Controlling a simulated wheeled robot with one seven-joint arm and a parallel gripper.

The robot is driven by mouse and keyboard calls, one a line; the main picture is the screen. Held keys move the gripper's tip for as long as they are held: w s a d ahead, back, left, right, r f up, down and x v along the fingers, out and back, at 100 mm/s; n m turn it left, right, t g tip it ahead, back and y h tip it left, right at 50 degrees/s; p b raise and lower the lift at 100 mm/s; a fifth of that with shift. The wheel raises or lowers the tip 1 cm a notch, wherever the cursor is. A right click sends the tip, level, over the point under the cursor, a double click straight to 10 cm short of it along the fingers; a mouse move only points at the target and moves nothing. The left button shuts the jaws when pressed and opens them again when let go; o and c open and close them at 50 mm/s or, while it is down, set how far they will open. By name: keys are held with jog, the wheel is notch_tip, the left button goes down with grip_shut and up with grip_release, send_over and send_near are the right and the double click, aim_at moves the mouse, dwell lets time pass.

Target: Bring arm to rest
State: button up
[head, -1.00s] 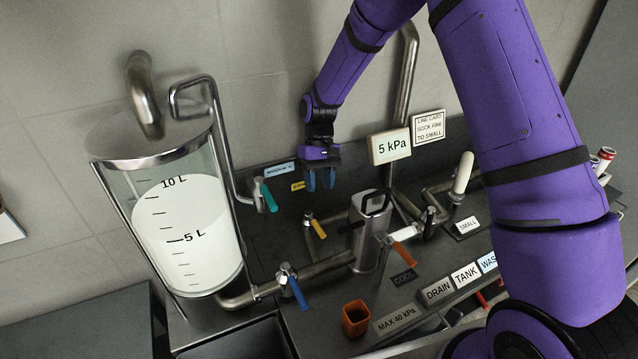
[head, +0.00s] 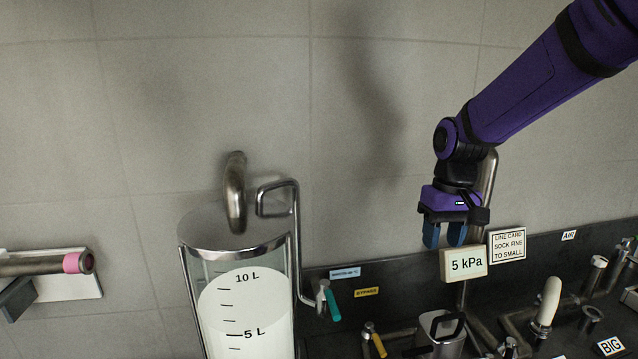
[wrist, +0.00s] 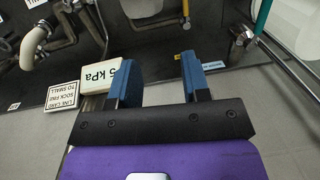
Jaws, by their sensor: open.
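My gripper (head: 444,236) hangs from my purple arm in front of the tiled wall, at the right of the head view. Its two blue fingers are apart and point down, with nothing between them. The fingertips are just left of and above the 5 kPa sign (head: 466,262). In the wrist view my gripper (wrist: 158,78) is also open and empty. There the same sign (wrist: 100,76) shows close beside the left finger; I cannot tell whether they touch.
A glass tank (head: 241,245) of white liquid stands left of my gripper, with a bent steel pipe (head: 235,192) over it. A line card (head: 507,245) is at the right. Valves and a steel canister (head: 440,335) sit below. The upper wall area is clear.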

jog(key=s+d+r+t, duration=0.2)
jog(key=s+r, duration=0.1)
jog(key=s, duration=0.4)
jog(key=s+d+r+m+t, duration=0.1)
jog(key=s+d+r+t, duration=0.1)
jog(key=s, duration=0.6)
jog(key=s+d+r+m+t, duration=0.1)
jog(key=s+d+r+t, duration=0.1)
jog(key=s+r, duration=0.3)
jog(key=shift+s+d+r+h, duration=0.15)
jog(key=shift+s+d+h, duration=0.15)
jog(key=shift+s+d, duration=0.7)
jog(key=shift+s+a, duration=0.25)
jog(key=shift+a, duration=0.05)
dwell(1.2)
